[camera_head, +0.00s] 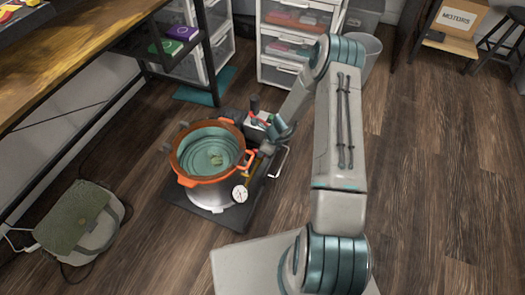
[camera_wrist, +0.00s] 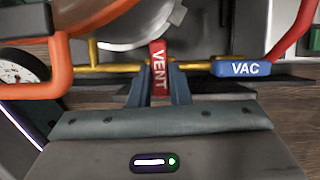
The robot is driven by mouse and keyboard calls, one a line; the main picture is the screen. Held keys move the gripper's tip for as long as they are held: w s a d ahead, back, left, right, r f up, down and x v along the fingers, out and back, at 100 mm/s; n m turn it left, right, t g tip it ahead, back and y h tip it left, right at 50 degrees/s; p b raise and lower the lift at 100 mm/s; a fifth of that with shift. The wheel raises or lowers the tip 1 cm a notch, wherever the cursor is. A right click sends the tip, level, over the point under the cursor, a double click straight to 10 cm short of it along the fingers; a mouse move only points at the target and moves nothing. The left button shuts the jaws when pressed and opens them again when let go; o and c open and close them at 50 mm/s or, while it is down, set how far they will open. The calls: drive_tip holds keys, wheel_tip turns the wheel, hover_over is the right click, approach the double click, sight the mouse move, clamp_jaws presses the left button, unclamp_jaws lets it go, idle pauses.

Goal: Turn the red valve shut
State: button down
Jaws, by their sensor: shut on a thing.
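The red valve handle (camera_wrist: 158,58), marked VENT, stands between the two fingers of my gripper (camera_wrist: 158,92) in the wrist view. The fingers are shut on it. The handle lies across the brass pipe (camera_wrist: 115,68), pointing toward my gripper. A blue handle (camera_wrist: 242,68), marked VAC, lies along the same pipe to its right. In the head view the pipe is beside the steel pot (camera_head: 212,192) with the orange rim, below my wrist. The red handle cannot be made out clearly there.
A dial gauge (camera_wrist: 22,72) is at the left of the pipe, and an orange pot handle (camera_wrist: 62,70) curves close by. The pot stands on a dark base plate (camera_head: 233,218). A bag (camera_head: 80,225) lies on the floor at left. White drawers (camera_head: 290,45) stand behind. The floor at right is clear.

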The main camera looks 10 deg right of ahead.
drive_tip(key=shift+m, duration=0.4)
drive_tip(key=c, duration=1.4)
unclamp_jaws()
drive_tip(key=shift+o, duration=0.2)
drive_tip(key=shift+r, duration=0.1)
drive_tip(key=p+v, duration=0.4)
drive_tip(key=v, duration=0.9)
drive_tip(key=shift+s+d+r+p, duration=0.15)
drive_tip(key=shift+s+r+p, duration=0.1)
drive_tip(key=shift+p, duration=0.15)
